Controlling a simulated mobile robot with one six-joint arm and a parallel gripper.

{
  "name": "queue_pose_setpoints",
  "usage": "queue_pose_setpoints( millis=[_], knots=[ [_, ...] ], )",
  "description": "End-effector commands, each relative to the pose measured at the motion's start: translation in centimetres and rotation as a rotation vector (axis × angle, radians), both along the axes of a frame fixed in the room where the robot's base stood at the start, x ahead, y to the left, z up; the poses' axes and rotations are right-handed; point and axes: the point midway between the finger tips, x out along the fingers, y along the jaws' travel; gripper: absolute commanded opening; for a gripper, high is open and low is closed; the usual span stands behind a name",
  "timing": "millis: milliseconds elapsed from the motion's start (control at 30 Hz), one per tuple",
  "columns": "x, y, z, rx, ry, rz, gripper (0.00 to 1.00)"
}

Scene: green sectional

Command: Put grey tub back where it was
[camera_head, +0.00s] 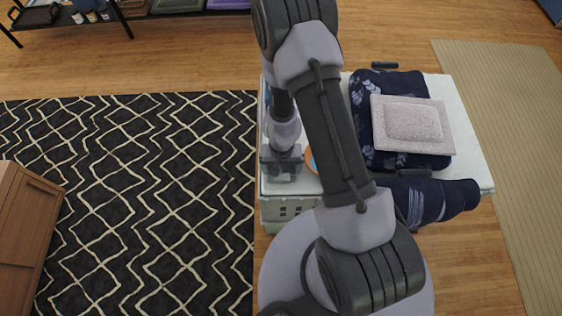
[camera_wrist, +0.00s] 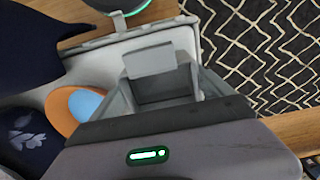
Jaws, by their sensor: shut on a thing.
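My gripper (camera_head: 282,160) points down over the left end of a pale bench-like surface (camera_head: 464,112). In the wrist view my gripper (camera_wrist: 160,88) is shut on a small grey box-like thing, which I take to be the grey tub (camera_wrist: 166,84). The jaws and the tub are nearly the same grey, so their edges are hard to tell apart. In the head view my arm and gripper hide most of the tub. I cannot tell whether its base touches the surface.
An orange-and-blue round thing (camera_wrist: 78,106) lies close beside my gripper. Folded navy patterned cloth (camera_head: 368,150) with a light grey cushion-like piece (camera_head: 413,122) covers the bench's right part. A black patterned rug (camera_head: 150,190) lies left. A wooden cabinet (camera_head: 25,235) stands far left.

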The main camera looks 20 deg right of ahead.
Motion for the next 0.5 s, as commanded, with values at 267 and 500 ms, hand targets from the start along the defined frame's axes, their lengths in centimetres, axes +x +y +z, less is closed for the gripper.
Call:
queue_pose_setpoints(
  millis=[267,500],
  knots=[
    [0.02,0.14,-1.85,0.000,0.000,0.000,0.49],
    [0.02,0.13,-2.25,0.000,0.000,-0.001,0.96]
  ],
)
